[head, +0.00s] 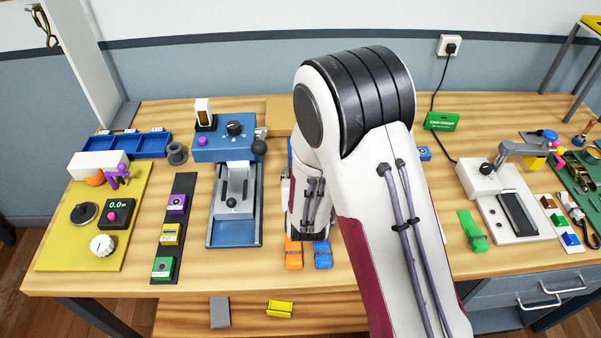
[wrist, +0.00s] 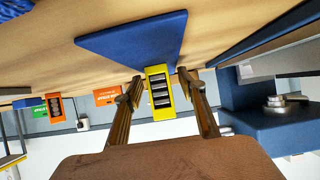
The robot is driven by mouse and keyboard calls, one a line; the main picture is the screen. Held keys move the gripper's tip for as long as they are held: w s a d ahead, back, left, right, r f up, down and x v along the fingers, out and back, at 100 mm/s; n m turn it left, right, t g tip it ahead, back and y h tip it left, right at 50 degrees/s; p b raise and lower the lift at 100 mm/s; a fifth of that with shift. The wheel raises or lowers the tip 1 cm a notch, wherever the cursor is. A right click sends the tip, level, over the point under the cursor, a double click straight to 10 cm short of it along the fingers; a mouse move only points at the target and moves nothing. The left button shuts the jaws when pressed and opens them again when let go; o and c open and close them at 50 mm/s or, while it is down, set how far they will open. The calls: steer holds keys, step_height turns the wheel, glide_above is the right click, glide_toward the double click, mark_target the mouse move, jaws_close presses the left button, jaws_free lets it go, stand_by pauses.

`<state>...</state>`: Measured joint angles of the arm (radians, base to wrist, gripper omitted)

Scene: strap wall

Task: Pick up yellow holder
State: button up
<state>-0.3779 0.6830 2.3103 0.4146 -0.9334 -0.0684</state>
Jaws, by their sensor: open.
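In the wrist view a yellow holder (wrist: 160,92), with a dark slotted face crossed by pale bars, stands against a blue panel (wrist: 135,40). My gripper (wrist: 160,74) is open, with one brown finger on each side of the holder. Small gaps seem to show beside the holder, but I cannot tell whether either finger touches it. In the head view my arm covers my gripper and this holder.
An orange holder (wrist: 55,106) is off to the left in the wrist view. A blue machine (wrist: 270,120) stands close at the right. In the head view orange (head: 293,257) and blue (head: 322,257) blocks lie near the bench's front edge. A yellow piece (head: 280,309) lies below.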

jaws_close()
steer(key=shift+r, duration=0.2)
stand_by(0.3)
steer(key=shift+r, duration=4.85)
